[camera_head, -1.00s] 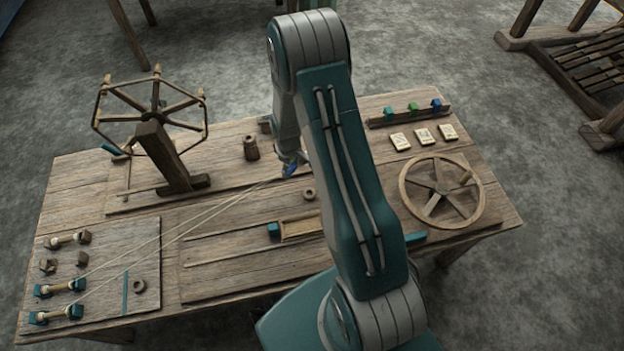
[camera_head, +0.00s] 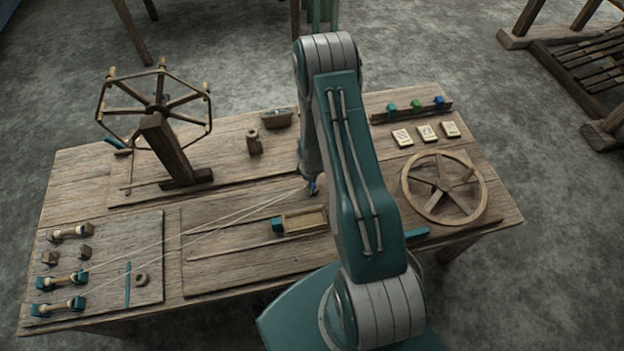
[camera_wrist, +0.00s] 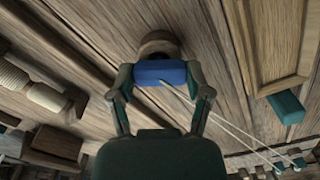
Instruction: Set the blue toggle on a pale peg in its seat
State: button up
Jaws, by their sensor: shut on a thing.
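My gripper (camera_head: 313,190) is low over the middle of the wooden bench. In the wrist view its fingers (camera_wrist: 160,76) are shut on the blue toggle (camera_wrist: 160,72), one at each end. The toggle lies crosswise, and pale threads (camera_wrist: 225,125) run from it. A round brown wooden piece (camera_wrist: 159,44) shows just beyond the toggle; I cannot tell whether they touch. In the head view the threads (camera_head: 200,232) run to two pale pegs with teal ends, an upper one (camera_head: 62,281) and a lower one (camera_head: 58,305), on the left board. The toggle's underside is hidden.
A shallow tray with a teal end block (camera_head: 278,225) lies just left of and below my gripper. A spoked wheel (camera_head: 444,188) is right, a skein reel (camera_head: 155,105) left. A small brown spool (camera_head: 254,143) stands behind. A rack (camera_head: 412,110) holds coloured pieces.

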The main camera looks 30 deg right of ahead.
jog(key=shift+d+f, duration=0.1)
jog(key=shift+f, duration=0.25)
jog(key=o, duration=0.8)
jog(key=shift+c, duration=0.2)
notch_tip(320, 180, up, 12)
jog(key=shift+f, duration=0.1)
dwell(0.4)
